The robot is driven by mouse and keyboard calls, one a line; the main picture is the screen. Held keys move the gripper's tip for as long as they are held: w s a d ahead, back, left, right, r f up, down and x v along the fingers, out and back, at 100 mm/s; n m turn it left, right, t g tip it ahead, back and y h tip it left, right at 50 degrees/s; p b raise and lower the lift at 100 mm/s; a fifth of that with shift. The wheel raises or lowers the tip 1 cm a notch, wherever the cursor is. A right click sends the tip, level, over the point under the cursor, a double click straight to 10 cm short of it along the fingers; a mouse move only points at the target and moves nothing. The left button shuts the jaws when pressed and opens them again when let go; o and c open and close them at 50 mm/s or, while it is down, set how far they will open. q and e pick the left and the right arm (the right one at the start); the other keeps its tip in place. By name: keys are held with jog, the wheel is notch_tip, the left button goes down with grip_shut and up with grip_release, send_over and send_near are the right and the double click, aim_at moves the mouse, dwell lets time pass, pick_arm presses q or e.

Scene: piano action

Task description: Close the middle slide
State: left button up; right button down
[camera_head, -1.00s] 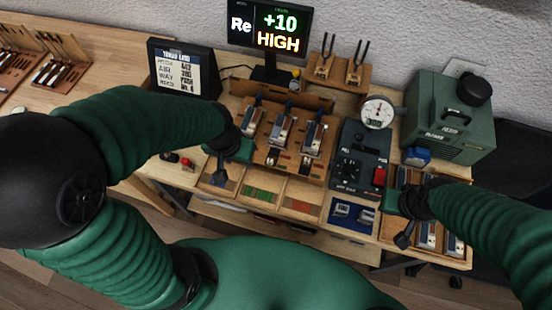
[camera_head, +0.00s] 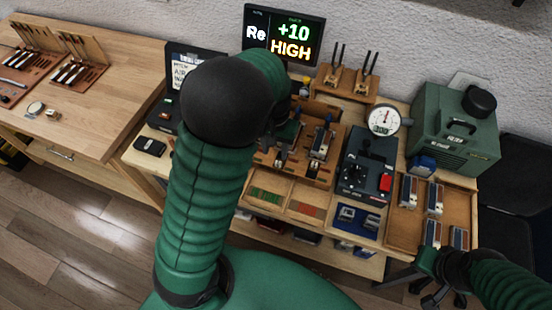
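A wooden rack (camera_head: 331,172) in the middle of the bench carries a row of metal slide units. The right unit (camera_head: 320,143) shows clearly, with a blue tip at its top. The middle unit (camera_head: 281,157) is mostly covered by my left gripper (camera_head: 290,133), and the left unit is hidden behind my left arm. My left gripper is at the middle unit's upper part; contact and finger opening cannot be made out. My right gripper (camera_head: 430,270) is low at the right, by the front edge of the right-hand tray, with its fingers unclear.
A dark control box with a red switch (camera_head: 386,183), a round dial gauge (camera_head: 384,117) and a green machine (camera_head: 455,130) stand right of the rack. The screen (camera_head: 290,48) reads "Re +10 HIGH". A wooden tray (camera_head: 461,203) holds several metal-topped blocks.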

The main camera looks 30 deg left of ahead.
aim_at(278, 161)
pick_arm(q)
jog(key=f, duration=0.1)
jog(key=d+f, duration=0.1)
jog(key=f, duration=0.1)
jog(key=d+f, duration=0.1)
jog(key=f, duration=0.1)
jog(key=shift+w, duration=0.1)
jog(key=shift+a+f, duration=0.1)
jog(key=shift+a, duration=0.6)
jog(key=shift+c, duration=3.6)
jog(key=shift+d, duration=0.4)
grip_shut()
jog(key=shift+a, duration=0.1)
pick_arm(e)
jog(key=shift+w+d+f, duration=0.1)
jog(key=shift+d+f, duration=0.3)
jog(key=shift+d, duration=0.25)
pick_arm(q)
jog(key=shift+a, duration=0.1)
pick_arm(e)
jog(key=shift+a, duration=0.15)
